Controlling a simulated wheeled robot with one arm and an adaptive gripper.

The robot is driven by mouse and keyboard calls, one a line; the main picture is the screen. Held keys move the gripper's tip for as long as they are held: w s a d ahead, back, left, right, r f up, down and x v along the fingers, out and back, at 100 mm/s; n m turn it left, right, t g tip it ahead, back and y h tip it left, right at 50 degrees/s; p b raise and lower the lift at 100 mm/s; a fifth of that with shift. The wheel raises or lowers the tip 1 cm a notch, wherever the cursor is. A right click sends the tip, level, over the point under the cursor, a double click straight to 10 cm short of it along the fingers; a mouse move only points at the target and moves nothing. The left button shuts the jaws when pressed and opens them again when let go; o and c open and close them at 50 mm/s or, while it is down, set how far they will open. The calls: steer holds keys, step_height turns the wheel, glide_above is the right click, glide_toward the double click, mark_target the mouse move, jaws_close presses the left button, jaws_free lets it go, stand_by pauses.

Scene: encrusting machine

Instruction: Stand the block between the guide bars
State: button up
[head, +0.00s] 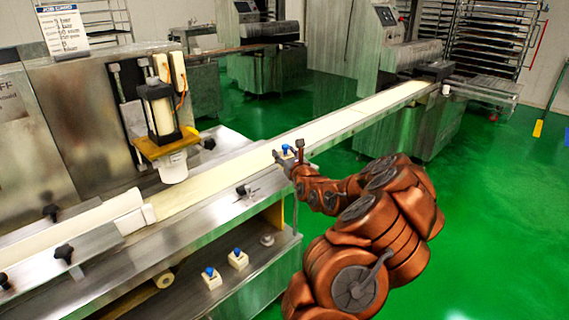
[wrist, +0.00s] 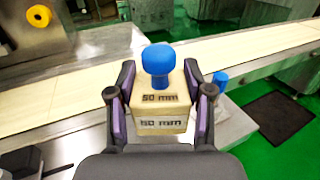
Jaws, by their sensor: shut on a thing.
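My gripper (head: 288,159) is at the near edge of the long conveyor in the head view. In the wrist view, my gripper (wrist: 160,82) is shut on a pale block (wrist: 162,105) with a blue knob on top. The block is marked "50 mm" and looks upright between the two fingers. In the head view the held block is small and partly hidden by the gripper, with its blue knob (head: 286,149) showing. The cream conveyor belt (head: 240,165) runs beyond it. I cannot clearly make out which parts are the guide bars, nor whether the block touches anything below.
Two similar blue-knobbed blocks, one (head: 212,279) and another (head: 238,259), stand on the lower steel shelf. Another blue knob (wrist: 220,78) shows behind the right finger. A black and white dispensing head (head: 160,110) hangs over the belt. Green floor is open at right.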

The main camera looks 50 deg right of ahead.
steer(key=shift+d+f, duration=0.1)
steer(key=shift+f, duration=1.65)
steer(key=shift+f, duration=0.1)
steer(key=o, duration=1.2)
steer(key=shift+b+v, duration=0.3)
steer(key=shift+v, duration=5.6)
